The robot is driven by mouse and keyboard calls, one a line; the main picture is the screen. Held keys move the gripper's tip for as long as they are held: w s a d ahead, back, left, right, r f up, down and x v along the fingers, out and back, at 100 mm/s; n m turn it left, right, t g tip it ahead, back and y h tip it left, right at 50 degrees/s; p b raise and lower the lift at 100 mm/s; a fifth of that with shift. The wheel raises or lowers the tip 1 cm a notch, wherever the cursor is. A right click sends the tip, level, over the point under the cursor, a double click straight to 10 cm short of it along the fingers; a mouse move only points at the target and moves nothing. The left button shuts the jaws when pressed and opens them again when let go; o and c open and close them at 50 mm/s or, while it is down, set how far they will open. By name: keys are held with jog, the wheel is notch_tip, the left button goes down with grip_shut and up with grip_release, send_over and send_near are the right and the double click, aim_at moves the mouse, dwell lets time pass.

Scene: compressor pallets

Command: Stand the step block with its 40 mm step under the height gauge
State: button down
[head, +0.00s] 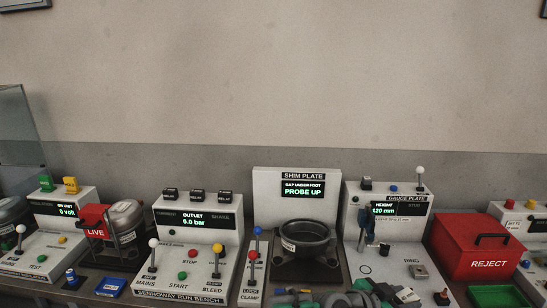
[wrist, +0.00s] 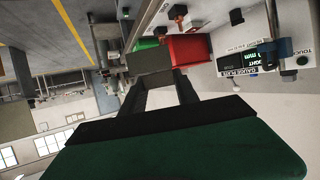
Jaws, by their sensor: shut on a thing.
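In the wrist view, which is turned over, my gripper (wrist: 156,78) is shut on a dark grey block (wrist: 148,60), taken to be the step block. Which of its steps faces which way cannot be told. The height gauge (head: 367,222) stands on the gauge plate station (head: 384,254) in the head view, with its display (head: 397,210) reading 120 mm. The gauge station also shows at the right of the wrist view (wrist: 235,68), apart from the block. In the head view, I cannot make out the block among the parts at the bottom edge.
A red reject bin (head: 475,252) stands right of the gauge station, with a green tray (head: 497,296) in front. The shim plate station (head: 283,208), with a dark round pan (head: 306,238), is on the left. A lever with a white ball (head: 420,172) rises at the gauge station's back right.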

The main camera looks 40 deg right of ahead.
jog(key=w+a+n+t+y, duration=0.1)
jog(key=w+a+n+t, duration=0.2)
jog(key=w, duration=0.6)
jog(key=w+a+n+t, duration=0.3)
jog(key=w+t, duration=0.1)
jog(key=w, duration=0.4)
jog(key=w+a+n+t+y, duration=0.1)
jog(key=w+a+n+t, duration=0.2)
jog(key=w, duration=0.6)
jog(key=w+a+n+t+y, duration=0.2)
jog(key=w+a, duration=0.1)
jog(key=a, duration=0.7)
jog(key=w+a+f+n+t+y, duration=0.1)
jog(key=w+a+n+t+y, duration=0.1)
jog(key=a, duration=0.8)
jog(key=w+a+n+t+y, duration=0.2)
jog(key=w+a+n+y, duration=0.2)
jog(key=a, duration=0.6)
jog(key=shift+w+f, duration=0.25)
jog(key=shift+w, duration=0.85)
